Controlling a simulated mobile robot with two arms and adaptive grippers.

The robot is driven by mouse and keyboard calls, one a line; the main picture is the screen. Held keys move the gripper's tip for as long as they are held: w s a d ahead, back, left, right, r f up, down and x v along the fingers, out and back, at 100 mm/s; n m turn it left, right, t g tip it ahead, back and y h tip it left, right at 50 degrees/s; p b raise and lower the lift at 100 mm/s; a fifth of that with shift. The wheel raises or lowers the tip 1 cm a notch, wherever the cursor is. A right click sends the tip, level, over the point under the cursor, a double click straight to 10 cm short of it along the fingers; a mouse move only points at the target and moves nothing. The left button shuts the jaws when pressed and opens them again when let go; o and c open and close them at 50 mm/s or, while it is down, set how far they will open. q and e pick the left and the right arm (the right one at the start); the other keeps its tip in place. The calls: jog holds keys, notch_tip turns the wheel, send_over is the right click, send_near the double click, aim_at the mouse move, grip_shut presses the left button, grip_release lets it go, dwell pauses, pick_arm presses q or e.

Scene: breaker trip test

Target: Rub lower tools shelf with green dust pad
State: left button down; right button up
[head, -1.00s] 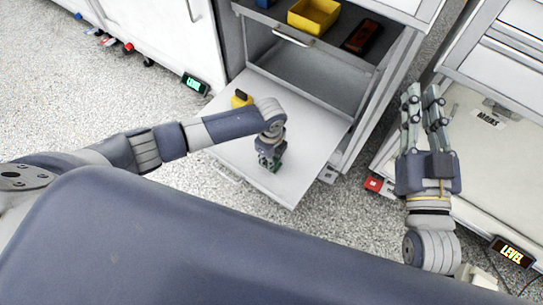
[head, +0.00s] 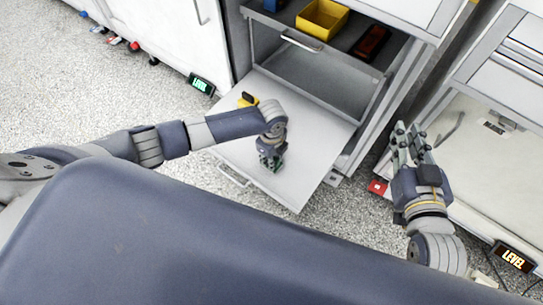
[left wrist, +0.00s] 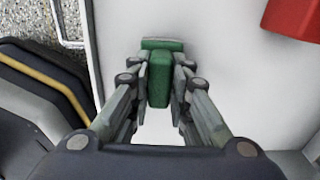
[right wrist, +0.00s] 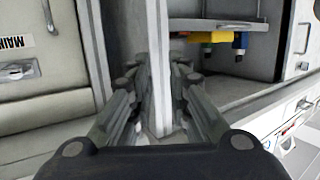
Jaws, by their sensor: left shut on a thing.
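The lower tools shelf (head: 315,130) is a pale pulled-out board below the open drawer of the middle cabinet. My right gripper (head: 412,140) is open and empty, beside the cabinet's right side. Its fingers show apart in the right wrist view (right wrist: 156,80).
A red object (left wrist: 293,17) shows in the left wrist view. The drawer above holds a yellow bin (head: 322,18) and a dark red item (head: 373,42). A right-hand cabinet (head: 490,125) stands close to my right arm.

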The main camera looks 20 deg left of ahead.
pick_arm(q)
jog(key=shift+r, duration=0.6)
jog(key=shift+r+p, duration=0.4)
jog(key=shift+p, duration=0.15)
jog(key=shift+r+p, duration=0.4)
jog(key=shift+p, duration=0.1)
jog(key=shift+r+p, duration=0.6)
jog(key=shift+p, duration=0.15)
jog(key=shift+r+p, duration=0.35)
jog(key=shift+p, duration=0.1)
jog(key=shift+r+p, duration=0.35)
jog(key=shift+p, duration=0.05)
pick_arm(e)
jog(key=shift+s+d+f+g+h, duration=0.8)
jog(key=shift+s+d+f+g, duration=0.7)
jog(key=shift+s+f+g, duration=2)
jog(key=shift+s+d+f+g+h, duration=0.8)
jog(key=shift+s+d+f+g, duration=1.1)
jog(key=shift+s, duration=2.75)
pick_arm(q)
jog(key=shift+r, duration=0.15)
jog(key=shift+r+p, duration=0.6)
jog(key=shift+p, duration=0.3)
jog(key=shift+r+p, duration=0.45)
jog(key=shift+p, duration=0.15)
pick_arm(e)
notch_tip(320, 180, down, 7)
jog(key=w+a+g, duration=0.1)
jog(key=shift+w+f+m, duration=0.2)
jog(key=shift+m, duration=0.2)
